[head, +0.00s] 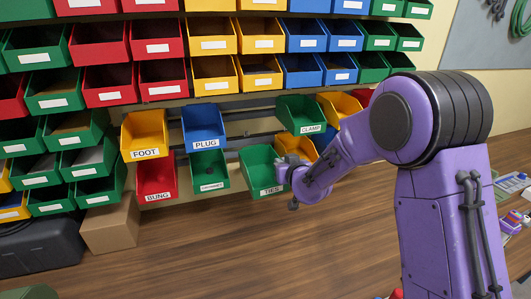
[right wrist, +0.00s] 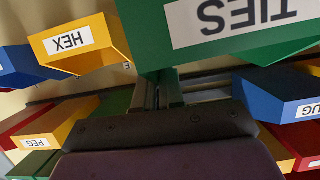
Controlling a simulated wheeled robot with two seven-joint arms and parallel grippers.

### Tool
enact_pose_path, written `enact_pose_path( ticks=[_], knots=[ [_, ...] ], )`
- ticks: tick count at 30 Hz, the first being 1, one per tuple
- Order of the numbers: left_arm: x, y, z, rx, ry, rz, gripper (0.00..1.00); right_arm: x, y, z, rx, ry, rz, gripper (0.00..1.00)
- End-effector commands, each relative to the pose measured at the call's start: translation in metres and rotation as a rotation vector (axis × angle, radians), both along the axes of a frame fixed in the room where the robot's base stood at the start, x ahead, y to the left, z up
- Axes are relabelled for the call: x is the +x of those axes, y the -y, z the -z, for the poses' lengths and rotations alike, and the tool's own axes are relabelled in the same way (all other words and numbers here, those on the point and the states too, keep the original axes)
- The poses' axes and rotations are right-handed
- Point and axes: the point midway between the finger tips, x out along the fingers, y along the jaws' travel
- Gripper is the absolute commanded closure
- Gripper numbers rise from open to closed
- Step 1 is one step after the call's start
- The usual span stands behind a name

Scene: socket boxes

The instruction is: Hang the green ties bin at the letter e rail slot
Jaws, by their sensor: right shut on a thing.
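A small letter, seemingly E (right wrist: 126,66), shows beside the yellow HEX bin (right wrist: 80,44). I cannot tell whether the ties bin touches the rail (head: 240,141). My left gripper is not in view.
Yellow FOOT (head: 145,136), blue PLUG (head: 204,128) and green CLAMP (head: 300,115) bins hang above. Red BUNG (head: 156,178) and another green bin (head: 208,171) hang to the left. A yellow bin (head: 299,146) is partly hidden by my arm. The wooden table (head: 220,240) is clear in front.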

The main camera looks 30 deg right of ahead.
Motion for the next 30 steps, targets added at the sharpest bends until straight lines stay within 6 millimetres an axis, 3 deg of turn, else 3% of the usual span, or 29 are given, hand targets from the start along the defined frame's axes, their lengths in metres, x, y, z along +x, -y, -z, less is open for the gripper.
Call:
enact_pose_path(
  ticks=[7, 18, 30],
  knots=[
    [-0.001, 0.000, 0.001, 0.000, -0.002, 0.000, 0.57, 0.001, 0.000, -0.002, 0.001, 0.008, -0.002, 1.00],
    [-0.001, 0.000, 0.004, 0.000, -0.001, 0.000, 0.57, 0.044, 0.009, 0.006, -0.001, -0.009, 0.000, 1.00],
    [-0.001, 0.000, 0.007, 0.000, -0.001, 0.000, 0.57, 0.076, 0.018, 0.007, 0.000, -0.008, 0.002, 1.00]
  ],
)
